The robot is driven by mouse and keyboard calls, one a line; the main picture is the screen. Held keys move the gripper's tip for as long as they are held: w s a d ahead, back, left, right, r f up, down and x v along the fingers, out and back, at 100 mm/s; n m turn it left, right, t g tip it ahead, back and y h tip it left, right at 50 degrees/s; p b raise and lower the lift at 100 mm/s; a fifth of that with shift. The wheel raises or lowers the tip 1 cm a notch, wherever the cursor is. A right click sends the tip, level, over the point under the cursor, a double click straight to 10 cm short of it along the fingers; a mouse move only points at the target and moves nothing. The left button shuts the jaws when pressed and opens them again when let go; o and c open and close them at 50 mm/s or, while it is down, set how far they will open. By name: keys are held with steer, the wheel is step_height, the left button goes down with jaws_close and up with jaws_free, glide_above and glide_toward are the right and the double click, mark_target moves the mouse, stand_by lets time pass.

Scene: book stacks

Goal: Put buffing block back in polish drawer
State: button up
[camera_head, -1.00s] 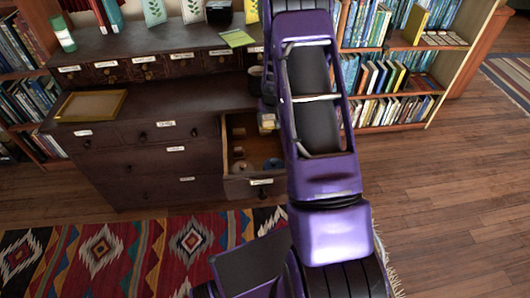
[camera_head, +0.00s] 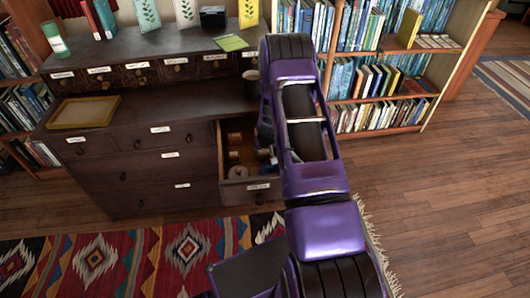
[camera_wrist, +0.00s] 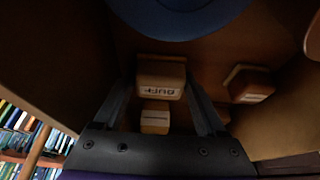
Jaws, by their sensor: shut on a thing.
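The open drawer (camera_head: 248,185) sticks out of the right side of the dark dresser, with small wooden blocks and round items inside. In the wrist view my gripper (camera_wrist: 159,86) is shut on a tan wooden block marked "BUFF" (camera_wrist: 161,81), the buffing block, between its two dark fingers. Another small wooden block (camera_wrist: 155,118) shows just below it, and a third block (camera_wrist: 249,86) lies to the right. A blue round thing (camera_wrist: 180,12) is at the top. In the head view my arm hides the gripper and the held block.
A row of small labelled drawers runs behind. Bookshelves (camera_head: 385,118) stand at right. A patterned rug (camera_head: 120,255) lies in front; the floor at right is clear.

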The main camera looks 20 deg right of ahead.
steer(key=shift+f+b, duration=0.25)
steer(key=shift+b, duration=0.1)
steer(key=o, duration=1.2)
steer(key=shift+r, duration=0.1)
steer(key=shift+r, duration=0.1)
steer(key=shift+r+p, duration=0.3)
steer(key=shift+p, duration=0.15)
steer(key=p+v, duration=0.1)
steer(key=v, duration=1)
steer(key=shift+s+a+r, duration=0.1)
steer(key=shift+s+r, duration=0.05)
steer(key=shift+r, duration=0.1)
